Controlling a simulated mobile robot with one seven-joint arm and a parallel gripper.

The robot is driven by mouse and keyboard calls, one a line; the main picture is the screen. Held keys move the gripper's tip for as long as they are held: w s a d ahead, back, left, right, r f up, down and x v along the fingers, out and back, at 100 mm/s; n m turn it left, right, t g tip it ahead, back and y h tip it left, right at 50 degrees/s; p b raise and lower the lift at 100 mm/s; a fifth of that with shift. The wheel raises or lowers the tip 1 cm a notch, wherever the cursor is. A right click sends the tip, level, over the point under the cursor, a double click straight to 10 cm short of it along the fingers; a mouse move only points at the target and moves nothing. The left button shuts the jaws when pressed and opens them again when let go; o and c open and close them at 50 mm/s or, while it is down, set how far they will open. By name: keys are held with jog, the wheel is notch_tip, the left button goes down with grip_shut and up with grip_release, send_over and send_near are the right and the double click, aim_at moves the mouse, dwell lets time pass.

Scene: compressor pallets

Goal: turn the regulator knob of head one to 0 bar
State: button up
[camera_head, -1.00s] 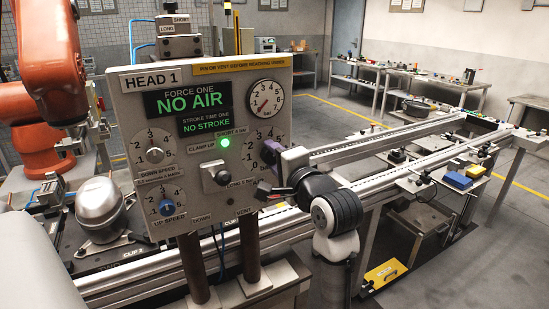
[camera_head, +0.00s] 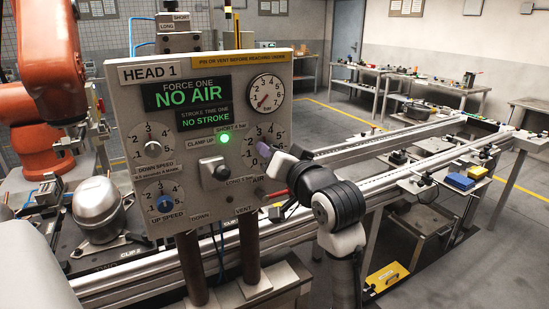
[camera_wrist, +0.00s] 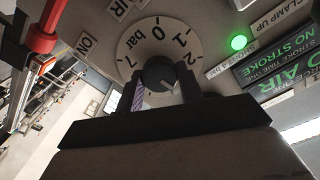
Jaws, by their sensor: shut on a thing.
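The regulator knob (camera_wrist: 158,72) is a dark round knob at the centre of a white dial (camera_wrist: 130,44) marked in bar, in the wrist view. The 7, 0, 1 and 2 show; other figures are hidden behind my fingers. A pale mark on the knob points to the lower right there, away from the 0. My gripper (camera_wrist: 161,82) is shut on the knob, a finger on each side. In the head view my gripper (camera_head: 268,153) is at the dial on the right of the HEAD 1 panel (camera_head: 222,72) and covers the knob.
The round gauge (camera_head: 267,95) sits above the dial, its needle towards the lower left. A green lamp (camera_head: 224,139) is lit. A lever with a red handle (camera_head: 276,194) is close below my gripper; its red part also shows in the wrist view (camera_wrist: 42,40).

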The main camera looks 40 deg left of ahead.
jog(key=n+b, duration=1)
jog(key=n, duration=1.6)
jog(key=shift+s+f, duration=0.1)
jog(key=shift+n, duration=0.3)
jog(key=o, duration=1)
jog(key=b+v, duration=0.3)
jog(key=v, duration=1)
jog(key=shift+s+d, duration=0.2)
jog(key=shift+d, duration=0.15)
